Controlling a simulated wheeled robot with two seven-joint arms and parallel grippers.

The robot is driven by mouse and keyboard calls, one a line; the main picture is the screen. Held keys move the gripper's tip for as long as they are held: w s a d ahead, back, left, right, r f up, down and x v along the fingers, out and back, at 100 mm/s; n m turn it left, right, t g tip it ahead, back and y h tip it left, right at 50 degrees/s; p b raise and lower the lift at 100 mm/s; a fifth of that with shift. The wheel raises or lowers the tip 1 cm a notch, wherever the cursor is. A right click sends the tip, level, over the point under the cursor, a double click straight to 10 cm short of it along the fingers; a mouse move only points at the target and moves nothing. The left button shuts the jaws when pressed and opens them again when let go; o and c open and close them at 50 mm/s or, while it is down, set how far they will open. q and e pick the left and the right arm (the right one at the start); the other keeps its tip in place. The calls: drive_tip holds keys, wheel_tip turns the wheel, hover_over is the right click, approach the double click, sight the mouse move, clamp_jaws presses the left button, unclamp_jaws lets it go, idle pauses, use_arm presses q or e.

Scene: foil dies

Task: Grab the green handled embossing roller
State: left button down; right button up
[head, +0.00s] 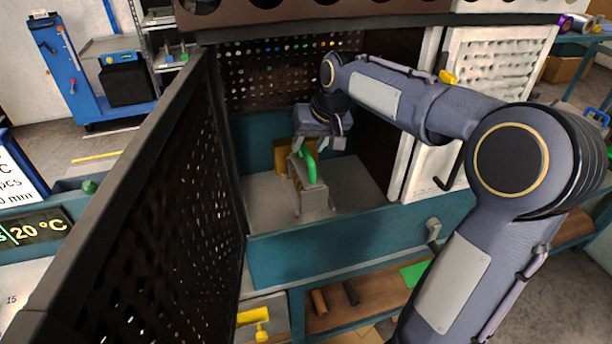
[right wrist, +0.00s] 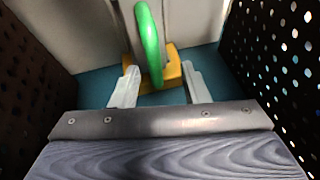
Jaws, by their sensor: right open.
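The embossing roller's green handle (head: 309,160) is a curved loop on top of a grey block-like body (head: 313,201) inside the cabinet. In the right wrist view the green handle (right wrist: 149,45) rises in front of a yellow part (right wrist: 172,74). My right gripper (head: 319,146) is open over the handle. In the right wrist view its two pale fingers (right wrist: 160,90) stand apart, one on each side of the handle's lower end, with no visible contact. The roller's lower parts are partly hidden. My left gripper is not in view.
A dark perforated door (head: 140,200) stands open at the left, and perforated panels flank the gripper closely. A teal front wall (head: 340,248) bounds the compartment. A white perforated door (head: 480,90) stands at the right, near my right arm.

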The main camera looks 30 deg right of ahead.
sight(307, 150)
drive_tip(key=x, duration=0.5)
drive_tip(key=shift+w+d+f, duration=0.1)
drive_tip(key=shift+w+d, duration=0.05)
drive_tip(key=shift+d, duration=0.25)
drive_tip(key=shift+c, duration=0.4)
clamp_jaws()
idle(0.5)
drive_tip(key=shift+w, duration=0.1)
